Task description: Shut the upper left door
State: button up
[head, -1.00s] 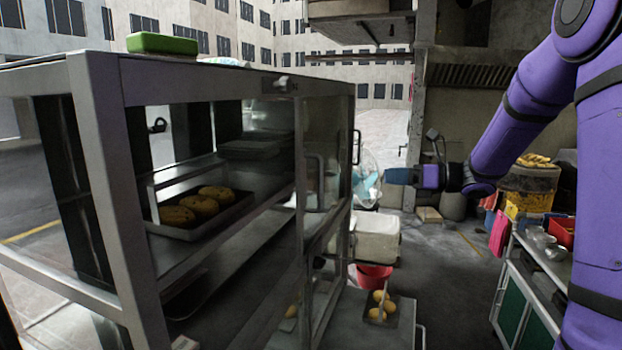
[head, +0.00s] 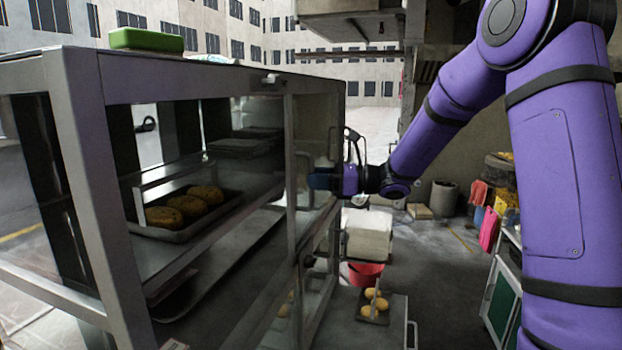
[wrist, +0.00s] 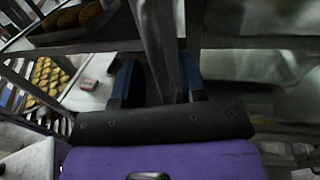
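The metal cabinet (head: 72,130) stands at the left with its upper left front open. A glass door panel in a metal frame (head: 290,150) sits at the right part of the upper front; I cannot tell how the two upper doors overlap there. Bar handles show on it, one at its far edge (head: 347,145). My gripper (head: 318,180) is at this panel, right of its frame. In the wrist view, my gripper's blue fingers (wrist: 157,82) are spread apart, with a grey metal upright (wrist: 155,40) seen between them. Contact cannot be told.
A tray of buns (head: 180,234) rests on the upper shelf, and a green box (head: 152,39) lies on the cabinet top. A white container (head: 367,232), a red bucket (head: 364,273) and a low tray with buns (head: 373,312) stand beyond.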

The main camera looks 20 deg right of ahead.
jog(key=shift+x, duration=0.85)
jog(key=shift+c, duration=0.2)
grip_shut()
